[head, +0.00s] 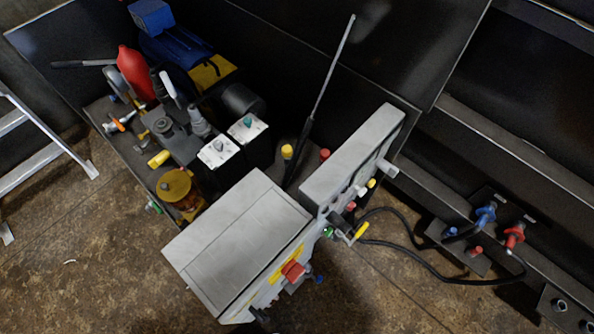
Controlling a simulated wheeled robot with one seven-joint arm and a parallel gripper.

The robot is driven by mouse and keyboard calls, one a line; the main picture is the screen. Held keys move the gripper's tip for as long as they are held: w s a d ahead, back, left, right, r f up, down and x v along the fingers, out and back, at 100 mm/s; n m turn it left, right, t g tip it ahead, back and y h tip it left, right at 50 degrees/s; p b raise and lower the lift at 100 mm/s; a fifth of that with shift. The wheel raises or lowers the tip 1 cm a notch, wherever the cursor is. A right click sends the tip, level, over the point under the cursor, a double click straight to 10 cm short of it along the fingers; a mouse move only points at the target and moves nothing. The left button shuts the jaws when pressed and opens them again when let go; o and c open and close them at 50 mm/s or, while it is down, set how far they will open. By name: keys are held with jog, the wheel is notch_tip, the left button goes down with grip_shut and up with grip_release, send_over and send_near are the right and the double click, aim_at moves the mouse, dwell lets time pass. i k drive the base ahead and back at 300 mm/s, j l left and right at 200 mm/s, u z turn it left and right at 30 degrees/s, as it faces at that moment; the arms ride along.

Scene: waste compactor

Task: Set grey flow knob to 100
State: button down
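A grey knob (218,145) sits on top of a dark block with a white dial plate (217,157), left of the middle in the head view. I take it to be the grey flow knob. Any scale marks on the plate are too small to read, so its setting cannot be told. A similar block beside it, up and to the right, carries a teal knob (247,122). My gripper is not in view, and nothing is seen touching the grey knob.
A large grey cabinet (235,240) stands in front of the knobs. A grey control panel (352,160) and a thin upright rod (333,70) are to the right. A red cylinder (135,72), blue motor (175,45) and brass-coloured part (178,188) crowd the left.

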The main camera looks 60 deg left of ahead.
aim_at(217, 144)
jog(key=u, duration=0.55)
jog(key=i, duration=0.25)
jog(key=u, duration=1.35)
